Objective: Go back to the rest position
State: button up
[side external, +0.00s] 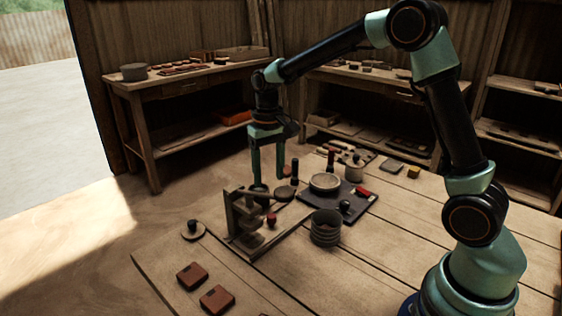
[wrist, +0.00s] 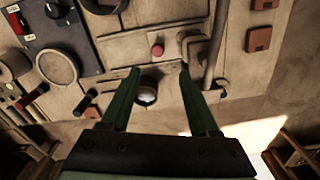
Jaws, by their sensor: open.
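My gripper (side external: 268,174) is open and hangs fingers-down over the far end of the wooden tile press (side external: 240,222). In the wrist view my gripper (wrist: 159,70) has its two green fingers spread apart, with nothing clamped between them. A round knob with a pale face (wrist: 146,96) shows between the fingers; I cannot tell its exact distance from them. A small red knob (side external: 271,219) stands by the press, and it also shows in the wrist view (wrist: 157,50) beyond the fingertips.
Two red-brown tiles (side external: 192,275) (side external: 217,299) lie at the table's front left. A dark board (side external: 358,205) carries a round dish (side external: 325,182). A ribbed cup (side external: 325,228) stands before it. A lidded pot (side external: 354,168) stands behind. The table's right side is mostly bare.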

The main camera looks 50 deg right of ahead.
jog(key=s+r+n+t, duration=0.1)
jog(key=s+r, duration=0.3)
jog(key=s, duration=0.4)
jog(key=s+a+r+n+t, duration=0.1)
jog(key=s+r+t, duration=0.3)
jog(key=s, duration=0.4)
jog(key=shift+s+a+r+n+t, duration=0.3)
jog(key=shift+r+n, duration=0.2)
jog(key=shift+r, duration=0.3)
